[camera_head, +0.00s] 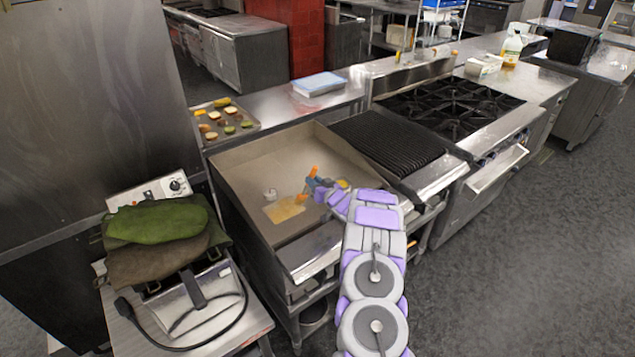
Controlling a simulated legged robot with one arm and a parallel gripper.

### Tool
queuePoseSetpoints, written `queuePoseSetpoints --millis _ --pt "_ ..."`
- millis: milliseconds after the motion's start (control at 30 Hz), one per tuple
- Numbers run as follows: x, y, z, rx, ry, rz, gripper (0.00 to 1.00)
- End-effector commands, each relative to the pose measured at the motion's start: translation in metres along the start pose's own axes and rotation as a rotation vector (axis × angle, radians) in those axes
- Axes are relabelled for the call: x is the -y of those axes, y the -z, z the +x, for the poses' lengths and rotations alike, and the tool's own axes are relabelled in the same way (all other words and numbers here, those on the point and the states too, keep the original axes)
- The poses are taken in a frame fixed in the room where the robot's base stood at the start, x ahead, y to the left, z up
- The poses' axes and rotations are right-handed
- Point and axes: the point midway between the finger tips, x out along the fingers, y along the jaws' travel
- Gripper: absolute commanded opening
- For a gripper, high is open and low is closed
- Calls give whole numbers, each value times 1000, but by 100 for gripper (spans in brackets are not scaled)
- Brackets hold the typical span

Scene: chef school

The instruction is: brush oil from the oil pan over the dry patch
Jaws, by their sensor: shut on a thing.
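The griddle (262,165) is a flat, tan-grey cooking surface with raised side and back walls. A pale yellow patch (284,210) lies on it near the front, which looks like the dry patch. My gripper (314,186) is above the griddle, right of the patch, shut on an orange-handled tool (314,171) that looks like the brush. An orange part of it shows below the fingers, near the patch's right edge; I cannot tell whether it touches the surface. A small yellow thing (343,184) beside my gripper, partly hidden by my arm, may be the oil pan.
A small whitish object (270,194) stands just behind the patch. A tray of food pieces (222,122) is at the back left. A chargrill (387,143) and burner range (455,107) stand right. Green and brown cloths (158,225) lie on the left-hand appliance.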

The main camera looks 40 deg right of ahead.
Motion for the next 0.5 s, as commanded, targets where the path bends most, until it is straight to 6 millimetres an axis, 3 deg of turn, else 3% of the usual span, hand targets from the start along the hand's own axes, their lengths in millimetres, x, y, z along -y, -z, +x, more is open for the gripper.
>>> queuePoseSetpoints --millis 233,500 --pt "19 -4 -1 -2 2 -1 0" --pt "26 -6 -2 -2 1 -1 0"
